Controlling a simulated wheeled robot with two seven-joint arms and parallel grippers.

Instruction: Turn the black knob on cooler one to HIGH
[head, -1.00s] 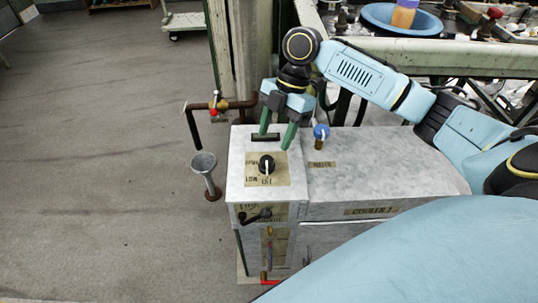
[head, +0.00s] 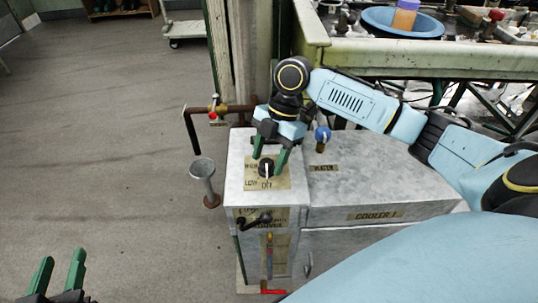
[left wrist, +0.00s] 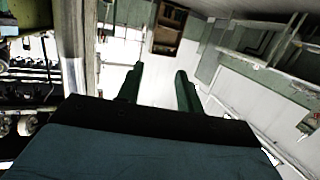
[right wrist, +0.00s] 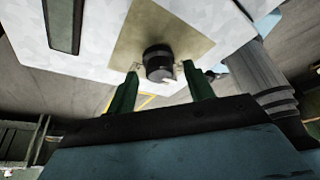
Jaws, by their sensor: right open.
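The black knob (head: 266,168) sits on a tan label plate (head: 251,182) on top of the grey metal cooler marked COOLER 1 (head: 405,190). Its white mark points toward OFF, at the plate's near edge; LOW shows to the left of that. My right gripper (head: 268,163) is open, with its green fingers at either side of the knob. In the right wrist view the knob (right wrist: 158,63) stands just beyond and between the fingertips; I cannot tell whether they touch it. My left gripper (head: 60,262) is open and empty at the lower left, away from the cooler.
A blue-handled valve (head: 322,134) stands right of the knob. A black crank handle (head: 254,220) is on the cooler's front. A pipe with a red-handled tap (head: 214,114) and a grey funnel (head: 203,168) stand at the left. Floor at left is clear.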

